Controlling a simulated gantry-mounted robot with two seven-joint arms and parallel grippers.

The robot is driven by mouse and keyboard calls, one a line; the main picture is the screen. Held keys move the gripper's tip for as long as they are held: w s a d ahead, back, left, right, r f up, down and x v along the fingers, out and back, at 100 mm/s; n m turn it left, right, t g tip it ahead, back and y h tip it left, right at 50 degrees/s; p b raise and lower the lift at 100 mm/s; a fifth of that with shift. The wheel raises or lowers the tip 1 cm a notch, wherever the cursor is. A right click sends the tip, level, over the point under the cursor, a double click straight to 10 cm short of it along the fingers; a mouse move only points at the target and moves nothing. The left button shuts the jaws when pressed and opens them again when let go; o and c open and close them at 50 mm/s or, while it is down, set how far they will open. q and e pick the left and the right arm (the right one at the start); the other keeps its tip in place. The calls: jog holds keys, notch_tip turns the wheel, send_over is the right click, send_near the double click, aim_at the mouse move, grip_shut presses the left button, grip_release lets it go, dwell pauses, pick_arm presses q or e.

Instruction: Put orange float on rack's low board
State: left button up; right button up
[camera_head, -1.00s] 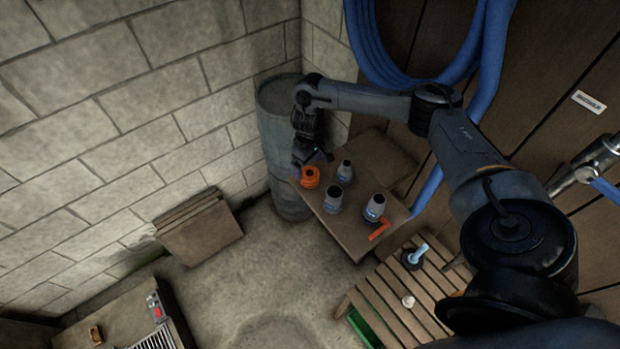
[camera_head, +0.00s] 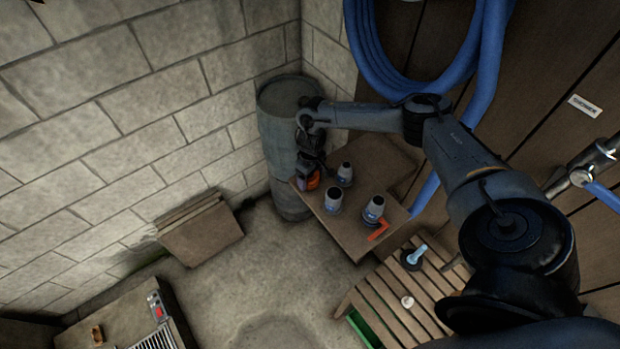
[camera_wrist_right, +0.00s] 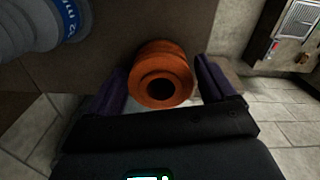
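The orange float (camera_head: 313,182) sits at the left edge of the brown board (camera_head: 348,236) that carries several grey bottles. In the right wrist view the float (camera_wrist_right: 160,78) is a round orange piece with a dark central hole. My right gripper (camera_head: 308,180) is down at the float. Its purple-padded fingers (camera_wrist_right: 166,88) stand open on both sides of the float, with a gap visible at least on the right side. The slatted wooden rack (camera_head: 387,291) stands at the lower right, with a green thing (camera_head: 363,328) beneath it. My left gripper is not in view.
Grey bottles (camera_head: 333,199) stand close to the float, and a red-orange angled piece (camera_head: 379,230) lies at the board's front right. A barrel (camera_head: 277,130) stands behind to the left. A blue-handled item (camera_head: 415,255) and a pale round piece (camera_head: 407,301) are on the rack.

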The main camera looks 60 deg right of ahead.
jog(key=c, duration=0.7)
jog(key=shift+r, duration=0.1)
jog(key=shift+c, duration=0.2)
